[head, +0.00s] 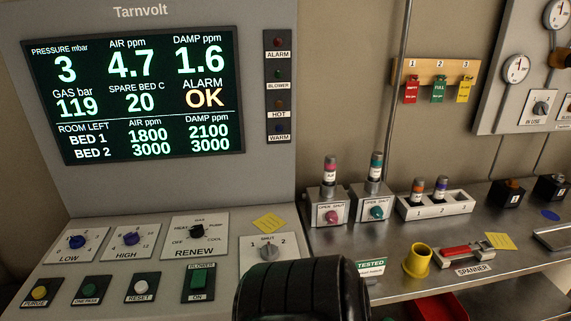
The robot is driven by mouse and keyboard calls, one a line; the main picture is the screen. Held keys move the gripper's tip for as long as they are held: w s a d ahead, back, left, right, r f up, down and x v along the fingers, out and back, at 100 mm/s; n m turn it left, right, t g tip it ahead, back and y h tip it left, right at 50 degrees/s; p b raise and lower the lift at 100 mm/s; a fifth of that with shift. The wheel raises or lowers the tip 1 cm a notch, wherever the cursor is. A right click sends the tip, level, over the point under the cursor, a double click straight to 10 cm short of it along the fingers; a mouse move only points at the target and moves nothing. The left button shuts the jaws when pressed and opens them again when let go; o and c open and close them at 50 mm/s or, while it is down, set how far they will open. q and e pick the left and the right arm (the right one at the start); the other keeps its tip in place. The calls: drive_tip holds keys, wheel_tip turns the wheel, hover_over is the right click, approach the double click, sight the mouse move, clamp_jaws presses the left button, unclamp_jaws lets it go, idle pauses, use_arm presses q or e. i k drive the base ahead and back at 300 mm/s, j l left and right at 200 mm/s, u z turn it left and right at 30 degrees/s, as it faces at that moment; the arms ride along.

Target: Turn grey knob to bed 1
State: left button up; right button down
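The grey knob (268,249) sits on a white plate (250,246) at the right of the sloped console, marked SHUT above it with a 1 and a 2 to the sides. Its pointer seems to aim up at SHUT, but it is small to read. A black, rounded part of one of my arms rises from the bottom edge just below the knob and covers the plate's lower edge. I cannot tell whether it touches the knob. No fingertips of either gripper show.
The screen (135,95) reads BED 1 1800 and 2100, BED 2 3000 and 3000. The RENEW dial (196,232) is left of the knob, with a yellow note (269,223) above. Right, the metal bench holds valve blocks (328,207), a yellow cup (418,261) and a red-handled spanner (460,251).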

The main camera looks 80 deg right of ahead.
sight(269, 252)
drive_tip(key=z, duration=2.45)
